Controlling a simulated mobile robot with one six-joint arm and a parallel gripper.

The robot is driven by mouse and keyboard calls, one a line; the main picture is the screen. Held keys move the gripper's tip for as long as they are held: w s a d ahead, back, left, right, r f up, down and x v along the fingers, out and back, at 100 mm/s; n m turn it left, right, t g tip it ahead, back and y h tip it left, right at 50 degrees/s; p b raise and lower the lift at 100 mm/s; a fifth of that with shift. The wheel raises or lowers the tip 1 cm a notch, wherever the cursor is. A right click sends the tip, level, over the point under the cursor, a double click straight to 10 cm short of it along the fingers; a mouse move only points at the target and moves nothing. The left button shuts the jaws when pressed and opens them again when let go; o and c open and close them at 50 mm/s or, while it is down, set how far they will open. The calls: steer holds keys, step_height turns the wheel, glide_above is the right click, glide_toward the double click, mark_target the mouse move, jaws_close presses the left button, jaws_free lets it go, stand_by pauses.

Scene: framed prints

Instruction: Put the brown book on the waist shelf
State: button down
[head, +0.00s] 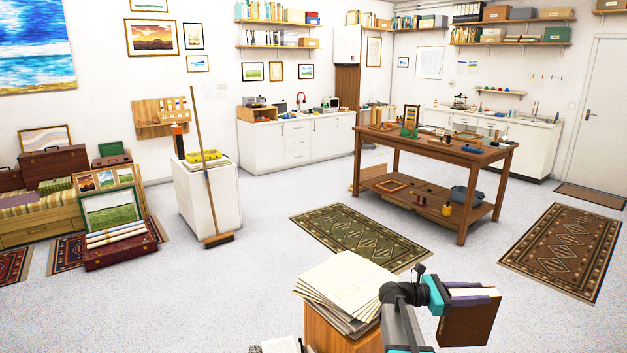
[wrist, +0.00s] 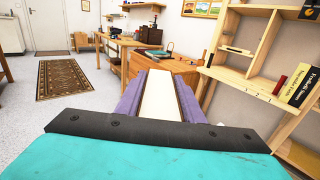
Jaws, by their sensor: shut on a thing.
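My gripper (head: 476,295) is at the lower right of the head view, held out over the floor. Its purple fingers are shut on the brown book (head: 468,325), which hangs below and around them with its cover facing the camera. In the wrist view the book's pale page edge (wrist: 158,100) lies between the two purple fingers (wrist: 162,96). A light wooden shelf unit (wrist: 238,70) stands at the right of the wrist view, apart from the book. It holds a yellow book (wrist: 296,86) and a dark book at the right. I cannot tell which board is the waist shelf.
A wooden stand with stacked papers (head: 345,290) is just left of my arm. A wooden workbench (head: 435,143) stands beyond, with a green rug (head: 360,232) and a brown rug (head: 565,250) on the floor. Open floor lies between them.

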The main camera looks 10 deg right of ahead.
steer(key=w+a+f+n+t+b, duration=0.1)
steer(key=w+a+f+n+t, duration=0.2)
steer(key=a, duration=0.9)
steer(key=w+a+f+n+t+y+b, duration=0.1)
steer(key=w+a+n+t+b, duration=0.2)
steer(key=a, duration=0.8)
steer(key=w+a+f+n+t, duration=0.1)
steer(key=w+a+f+t, duration=0.3)
steer(key=a, duration=0.8)
steer(key=s+a+r+n+t+y, duration=0.1)
steer(key=s+a+n+t+y, duration=0.1)
steer(key=a, duration=0.7)
steer(key=s+n+t+b, duration=0.1)
steer(key=s+t, duration=0.1)
steer(key=t, duration=0.1)
steer(key=shift+a+r+y, duration=0.2)
steer(key=shift+r+y, duration=0.05)
steer(key=shift+y, duration=0.05)
steer(key=shift+d, duration=0.15)
